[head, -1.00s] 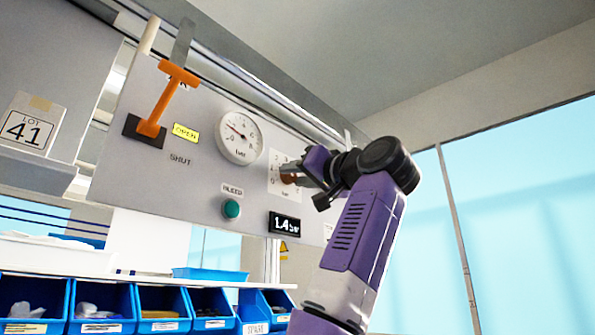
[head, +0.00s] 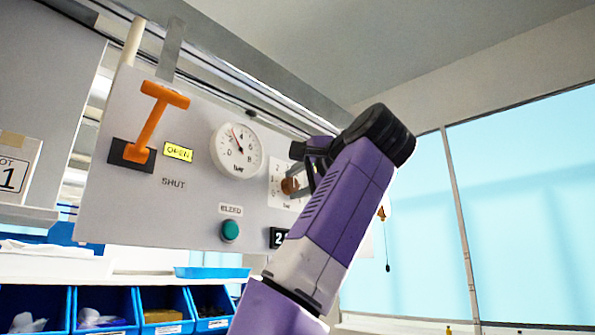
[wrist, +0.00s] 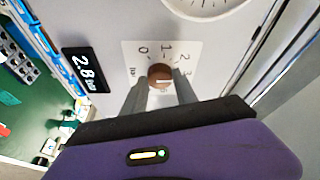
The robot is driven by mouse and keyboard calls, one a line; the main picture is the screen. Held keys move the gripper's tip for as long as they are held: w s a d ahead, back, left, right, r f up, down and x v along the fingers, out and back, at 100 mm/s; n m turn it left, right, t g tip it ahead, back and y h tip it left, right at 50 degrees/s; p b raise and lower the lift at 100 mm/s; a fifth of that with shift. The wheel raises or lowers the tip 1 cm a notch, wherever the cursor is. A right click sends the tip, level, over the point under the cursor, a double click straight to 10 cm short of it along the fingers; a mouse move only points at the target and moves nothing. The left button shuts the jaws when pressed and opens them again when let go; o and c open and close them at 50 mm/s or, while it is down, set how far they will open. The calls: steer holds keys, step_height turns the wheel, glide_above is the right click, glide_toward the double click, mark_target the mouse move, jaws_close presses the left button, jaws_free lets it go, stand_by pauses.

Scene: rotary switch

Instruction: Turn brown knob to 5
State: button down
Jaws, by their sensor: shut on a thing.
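The brown knob (head: 289,185) sits on a white scale plate (head: 276,172) on the grey panel, right of the round gauge. My gripper (head: 299,183) is shut on the knob, one finger on each side. In the wrist view the knob (wrist: 160,74) shows between the fingertips, with a pale mark on its face. The plate there shows 0, 1, 2 and 3; its lower part is hidden by my gripper. The digital display (wrist: 85,69) reads 2.8 bar; in the head view my arm partly covers it. The gauge (head: 237,150) needle points up and left.
On the panel (head: 120,210), an orange lever (head: 150,125) stands beside the OPEN label, left of the gauge. A green bleed button (head: 230,230) is below the gauge. Blue bins (head: 160,308) stand at the lower left. Windows fill the right side.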

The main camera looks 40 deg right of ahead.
steer(key=m+p, duration=0.2)
steer(key=r+m+g+p, duration=0.1)
steer(key=m+p, duration=0.1)
steer(key=shift+g+y+p, duration=0.3)
steer(key=shift+y, duration=0.1)
steer(key=m+y+p, duration=0.1)
steer(key=m+p, duration=0.2)
steer(key=shift+d+g+p, duration=0.1)
steer(key=shift+g+p, duration=0.2)
steer(key=shift+p, duration=0.05)
steer(key=m+y+p, duration=0.1)
steer(key=m, duration=0.1)
steer(key=shift+d+m+g+p, duration=0.15)
steer(key=shift+m+g+p, duration=0.15)
steer(key=shift+m+p, duration=0.1)
steer(key=m+y, duration=0.2)
steer(key=m, duration=0.1)
steer(key=shift+d+f, duration=0.1)
steer(key=shift+d, duration=0.05)
steer(key=shift+g, duration=0.3)
steer(key=c, duration=1)
jaws_free()
steer(key=shift+w, duration=0.1)
steer(key=shift+o, duration=0.2)
steer(key=b+v, duration=0.2)
steer(key=v, duration=0.6)
steer(key=shift+b, duration=0.3)
